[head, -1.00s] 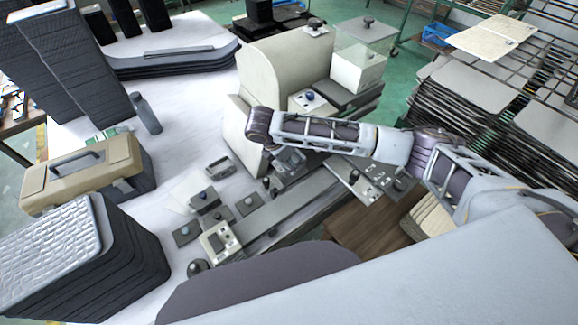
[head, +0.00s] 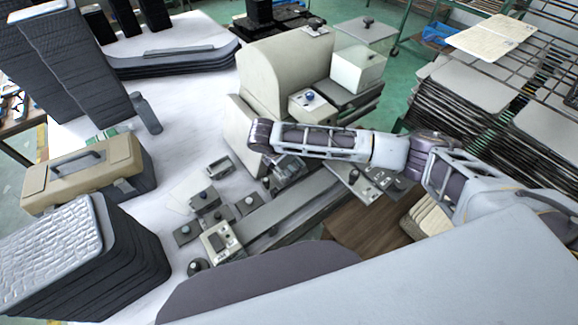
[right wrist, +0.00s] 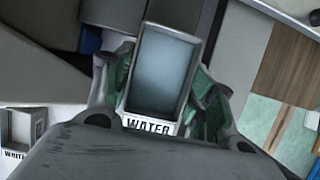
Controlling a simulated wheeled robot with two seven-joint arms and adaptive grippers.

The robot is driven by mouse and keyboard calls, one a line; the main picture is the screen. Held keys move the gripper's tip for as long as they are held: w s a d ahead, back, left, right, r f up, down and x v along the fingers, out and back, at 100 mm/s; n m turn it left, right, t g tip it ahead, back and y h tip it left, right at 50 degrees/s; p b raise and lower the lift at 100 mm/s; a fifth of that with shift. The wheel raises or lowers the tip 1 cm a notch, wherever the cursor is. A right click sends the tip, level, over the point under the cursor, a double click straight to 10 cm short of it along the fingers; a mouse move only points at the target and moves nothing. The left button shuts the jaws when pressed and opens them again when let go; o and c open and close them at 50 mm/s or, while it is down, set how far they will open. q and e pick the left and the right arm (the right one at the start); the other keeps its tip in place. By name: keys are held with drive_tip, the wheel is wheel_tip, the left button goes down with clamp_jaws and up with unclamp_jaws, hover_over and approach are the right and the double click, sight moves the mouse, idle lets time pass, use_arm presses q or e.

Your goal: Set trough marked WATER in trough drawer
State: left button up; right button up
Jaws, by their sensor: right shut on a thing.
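My right gripper (right wrist: 160,85) is shut on the trough marked WATER (right wrist: 157,125). In the right wrist view the trough is a grey, open-topped box with a blue-grey inside. Its white front label faces the wrist, and green-padded fingers grip its two sides. In the head view my right gripper (head: 284,170) is partly hidden under its own wrist, above the grey bench equipment. I cannot tell for certain which part there is the trough drawer. My left gripper is not in view.
A second labelled box (right wrist: 18,128) stands at the lower left of the right wrist view. In the head view, a cream housing (head: 285,75) rises behind my gripper. Small knobbed blocks (head: 205,200) stand left of it. A tan toolbox (head: 82,170) sits farther left.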

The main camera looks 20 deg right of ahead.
drive_tip(key=shift+f, duration=0.1)
drive_tip(key=o, duration=1.2)
drive_tip(key=v, duration=1.2)
drive_tip(key=shift+b, duration=0.35)
